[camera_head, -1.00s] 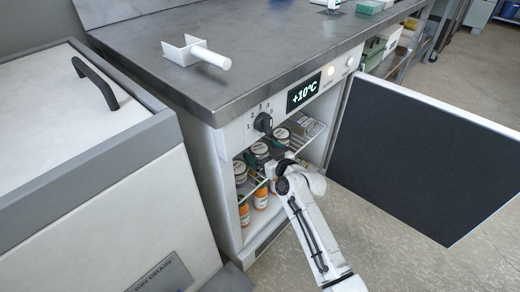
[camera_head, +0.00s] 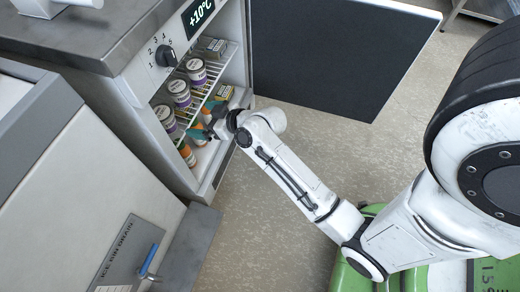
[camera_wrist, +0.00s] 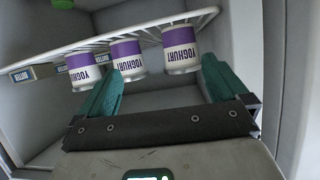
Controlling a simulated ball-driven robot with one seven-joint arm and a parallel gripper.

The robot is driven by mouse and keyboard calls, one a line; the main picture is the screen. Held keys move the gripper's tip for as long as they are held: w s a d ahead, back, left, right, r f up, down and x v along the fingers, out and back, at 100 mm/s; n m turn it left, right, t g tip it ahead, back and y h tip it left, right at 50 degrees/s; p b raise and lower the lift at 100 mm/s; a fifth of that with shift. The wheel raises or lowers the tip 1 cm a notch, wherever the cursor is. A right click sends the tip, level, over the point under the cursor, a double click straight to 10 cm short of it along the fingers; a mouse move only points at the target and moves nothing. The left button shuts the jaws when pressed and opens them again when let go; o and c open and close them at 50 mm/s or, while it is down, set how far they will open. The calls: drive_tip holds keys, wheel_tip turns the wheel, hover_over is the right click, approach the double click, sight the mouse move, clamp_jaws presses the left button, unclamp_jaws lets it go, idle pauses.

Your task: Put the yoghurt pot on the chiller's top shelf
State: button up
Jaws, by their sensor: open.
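Three yoghurt pots with white and purple labels stand upright in a row on the chiller's wire top shelf (camera_head: 216,83): the near pot (camera_head: 165,118), the middle pot (camera_head: 178,93) and the far pot (camera_head: 195,70). In the wrist view, which is upside down, they show as the right pot (camera_wrist: 181,50), the middle pot (camera_wrist: 127,60) and the left pot (camera_wrist: 84,71). My gripper (camera_wrist: 163,68) has its teal fingers wide apart, with nothing seen held between them. In the head view my gripper (camera_head: 206,128) is at the chiller's opening, in front of the pots.
The chiller door (camera_head: 335,55) stands wide open to the right. Butter boxes (camera_head: 213,46) sit farther along the shelf. An orange bottle (camera_head: 188,154) shows below the shelf. An ice bin (camera_head: 85,180) stands close on the left. Floor in front is clear.

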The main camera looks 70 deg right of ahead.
drive_tip(key=s+a+f+n+g+y, duration=0.1)
drive_tip(key=s+a+f+g+y, duration=0.1)
drive_tip(key=s+a+f+g, duration=0.4)
drive_tip(key=s+a+g+h, duration=0.1)
drive_tip(key=s+a+g, duration=0.1)
drive_tip(key=s, duration=0.6)
drive_tip(key=s+a+r+g+h, duration=0.1)
drive_tip(key=s+g, duration=0.3)
drive_tip(key=s, duration=0.4)
drive_tip(key=shift+s+a+m, duration=0.25)
drive_tip(key=shift+a+m, duration=0.15)
drive_tip(key=shift+r, duration=0.1)
